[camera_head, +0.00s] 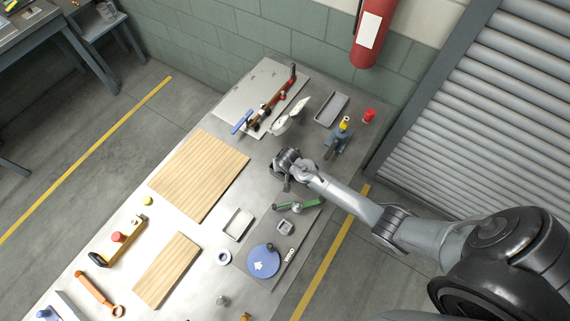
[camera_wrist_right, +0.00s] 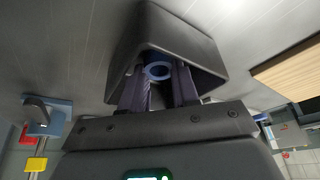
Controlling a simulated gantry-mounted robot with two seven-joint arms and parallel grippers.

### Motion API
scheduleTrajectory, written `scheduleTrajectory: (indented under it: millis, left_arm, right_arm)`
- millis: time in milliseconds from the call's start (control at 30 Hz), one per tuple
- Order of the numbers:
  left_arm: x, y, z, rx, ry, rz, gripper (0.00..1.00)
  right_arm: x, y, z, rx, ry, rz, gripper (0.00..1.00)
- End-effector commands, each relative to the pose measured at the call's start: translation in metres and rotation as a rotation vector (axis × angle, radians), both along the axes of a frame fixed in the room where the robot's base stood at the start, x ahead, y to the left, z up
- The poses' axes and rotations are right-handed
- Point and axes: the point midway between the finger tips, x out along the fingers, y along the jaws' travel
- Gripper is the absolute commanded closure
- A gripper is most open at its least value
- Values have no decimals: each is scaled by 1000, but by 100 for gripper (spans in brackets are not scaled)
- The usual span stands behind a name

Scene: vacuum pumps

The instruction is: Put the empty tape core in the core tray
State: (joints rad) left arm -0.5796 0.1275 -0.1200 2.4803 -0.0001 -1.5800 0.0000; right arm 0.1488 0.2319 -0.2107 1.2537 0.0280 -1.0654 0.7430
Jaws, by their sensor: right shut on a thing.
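My right gripper (camera_head: 284,172) is over the middle right of the table, beside the wooden board. In the right wrist view (camera_wrist_right: 159,80) its two dark fingers are closed on a blue ring (camera_wrist_right: 157,70), which looks like the empty tape core. The ring is hidden or too small to make out in the head view. A dark grey hollow shape surrounds the fingers there; I cannot tell what it is. Two shallow trays lie on the table: a grey one (camera_head: 344,97) at the back right and a small one (camera_head: 251,216) nearer the front; neither is identifiable as the core tray. My left gripper is not in view.
A large wooden board (camera_head: 199,175) lies left of the gripper. A green-handled tool (camera_head: 300,204) and a blue disc (camera_head: 263,261) lie nearer the front. A blue tool with a yellow top (camera_head: 338,140) and a red can (camera_head: 369,115) stand at the right edge.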

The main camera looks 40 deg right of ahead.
Motion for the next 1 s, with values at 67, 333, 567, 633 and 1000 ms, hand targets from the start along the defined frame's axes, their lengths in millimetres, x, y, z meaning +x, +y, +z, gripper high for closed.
scheduleTrajectory:
  millis: [67, 333, 567, 633, 1000]
  left_arm:
    - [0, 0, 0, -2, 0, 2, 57]
    - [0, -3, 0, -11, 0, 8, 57]
    - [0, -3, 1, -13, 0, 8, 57]
    - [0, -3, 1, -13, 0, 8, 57]
    - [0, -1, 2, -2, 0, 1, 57]
  right_arm:
    - [0, 0, 0, 0, 0, 0, 64]
    - [0, -1, -1, 0, 1, -1, 40]
    - [-3, 0, 5, 0, 1, -3, 40]
    - [-4, 2, 11, 0, 0, -2, 40]
    - [-22, 14, 63, 1, -3, 1, 40]
